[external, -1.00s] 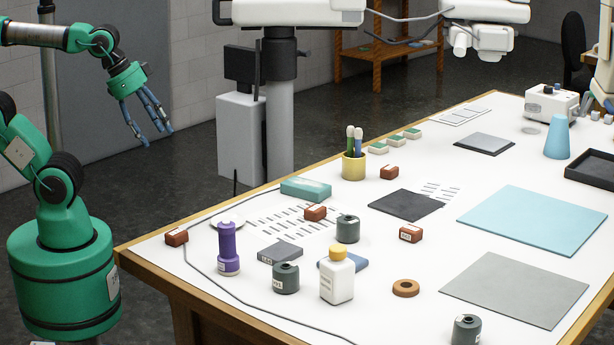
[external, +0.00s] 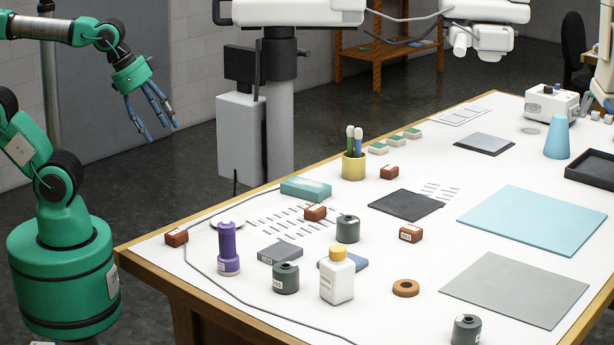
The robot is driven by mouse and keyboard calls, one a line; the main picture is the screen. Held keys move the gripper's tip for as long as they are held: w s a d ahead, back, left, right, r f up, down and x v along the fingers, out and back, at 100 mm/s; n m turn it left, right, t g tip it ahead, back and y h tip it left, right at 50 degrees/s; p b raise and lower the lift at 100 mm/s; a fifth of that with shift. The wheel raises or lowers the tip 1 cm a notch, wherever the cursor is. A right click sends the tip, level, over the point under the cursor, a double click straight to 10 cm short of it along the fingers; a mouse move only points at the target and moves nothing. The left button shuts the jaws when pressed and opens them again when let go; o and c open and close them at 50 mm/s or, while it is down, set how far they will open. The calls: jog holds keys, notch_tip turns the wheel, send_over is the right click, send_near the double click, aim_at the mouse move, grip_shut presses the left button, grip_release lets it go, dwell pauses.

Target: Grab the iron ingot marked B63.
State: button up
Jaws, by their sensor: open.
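Several small rust-brown labelled blocks lie on the white table: one at the left edge (external: 176,237), one on the striped sheet (external: 315,213), one mid-table (external: 411,234) and one near the pen cup (external: 389,172). A dark grey labelled bar (external: 280,252) lies behind the grey cylinders. Labels are too small to read, so I cannot tell which piece is B63. My green gripper (external: 159,129) hangs in the air left of the table, well apart from all of these. Its blue-grey fingers are spread and empty.
A purple bottle (external: 228,250), a white yellow-capped bottle (external: 337,280) and dark cylinders (external: 286,278) crowd the near left. A thin cable (external: 235,298) crosses the front. A yellow pen cup (external: 353,167) and teal box (external: 306,189) stand behind. Flat blue (external: 535,220) and grey (external: 515,290) sheets lie right.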

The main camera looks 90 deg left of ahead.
jog(key=w+d+r+n+g+p, duration=0.1)
jog(key=w+r+p, duration=0.2)
jog(key=w+r, duration=0.45)
jog(key=w+d+r+n+g+p, duration=0.1)
jog(key=w+d+r+p, duration=0.2)
jog(key=w, duration=0.7)
jog(key=w+d+r+n+g+p, duration=0.1)
jog(key=w+d+p, duration=0.15)
jog(key=w, duration=0.75)
jog(key=w+d+r+n+p, duration=0.15)
jog(key=w+p, duration=0.25)
jog(key=w, duration=0.6)
jog(key=w+d+f+n+g+p, duration=0.1)
jog(key=w+d+f+p, duration=0.2)
jog(key=w, duration=0.5)
jog(key=w+d+f+n+p, duration=0.1)
jog(key=w+d+f+p, duration=0.2)
jog(key=w, duration=0.5)
jog(key=w+d+f+n+p, duration=0.1)
jog(key=w+d+f+p, duration=0.1)
jog(key=f, duration=0.5)
jog(key=w+d+f+n+g+p, duration=0.1)
jog(key=w+d+f+p, duration=0.2)
jog(key=w+f, duration=0.4)
jog(key=shift+w+d+f+g, duration=0.3)
jog(key=shift+d+f, duration=0.25)
jog(key=shift+d, duration=0.05)
jog(key=shift+f, duration=0.1)
